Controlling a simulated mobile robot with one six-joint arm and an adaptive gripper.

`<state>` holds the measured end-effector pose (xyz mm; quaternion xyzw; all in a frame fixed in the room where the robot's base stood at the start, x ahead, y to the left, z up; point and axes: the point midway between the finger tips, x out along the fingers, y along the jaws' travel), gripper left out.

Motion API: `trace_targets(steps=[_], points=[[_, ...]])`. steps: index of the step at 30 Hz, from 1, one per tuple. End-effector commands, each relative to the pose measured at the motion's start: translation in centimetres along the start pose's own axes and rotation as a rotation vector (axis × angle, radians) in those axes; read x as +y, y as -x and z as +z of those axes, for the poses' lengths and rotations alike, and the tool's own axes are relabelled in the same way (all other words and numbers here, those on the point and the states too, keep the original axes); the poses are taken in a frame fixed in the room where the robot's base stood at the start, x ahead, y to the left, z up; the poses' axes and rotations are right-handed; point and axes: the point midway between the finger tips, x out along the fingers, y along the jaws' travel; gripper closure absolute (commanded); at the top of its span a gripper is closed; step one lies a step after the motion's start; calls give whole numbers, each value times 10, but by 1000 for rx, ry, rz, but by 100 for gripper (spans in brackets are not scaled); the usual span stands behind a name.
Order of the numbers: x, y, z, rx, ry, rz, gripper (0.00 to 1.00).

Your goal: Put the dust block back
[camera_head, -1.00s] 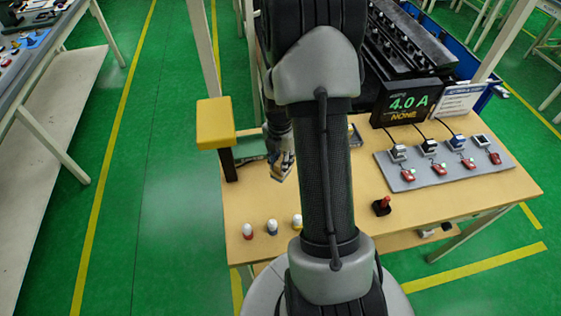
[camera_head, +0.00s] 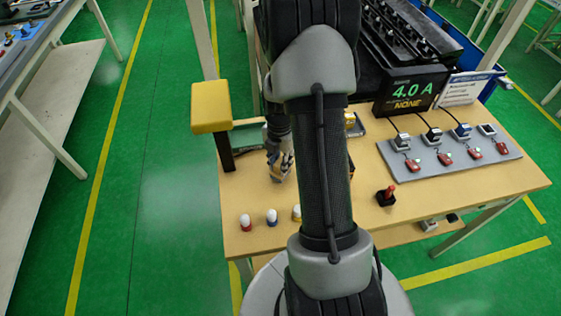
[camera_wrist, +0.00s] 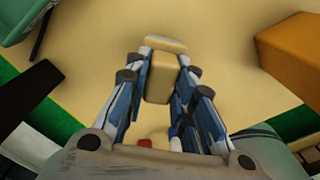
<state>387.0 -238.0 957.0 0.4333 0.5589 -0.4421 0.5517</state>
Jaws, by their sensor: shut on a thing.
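My gripper (camera_head: 279,176) is low over the left part of the wooden table (camera_head: 335,222) in the head view. In the wrist view my gripper (camera_wrist: 160,85) is shut on a tan block, which I take for the dust block (camera_wrist: 159,82). The block sits between the blue-and-white fingers, with a paler flat piece (camera_wrist: 165,45) at its far end. I cannot tell whether the block touches the table.
A yellow box (camera_head: 211,107) on a dark post stands left of my gripper. Small capped bottles (camera_head: 272,217) line the front left edge.

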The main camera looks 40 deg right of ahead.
Motion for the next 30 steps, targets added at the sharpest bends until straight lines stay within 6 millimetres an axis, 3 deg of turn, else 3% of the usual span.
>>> trace_targets(steps=[20, 21, 30], points=[[0, -12, 0, 0, 0, 0, 99], [0, -12, 0, 0, 0, 0, 76], [0, -11, 0, 0, 0, 0, 56]])
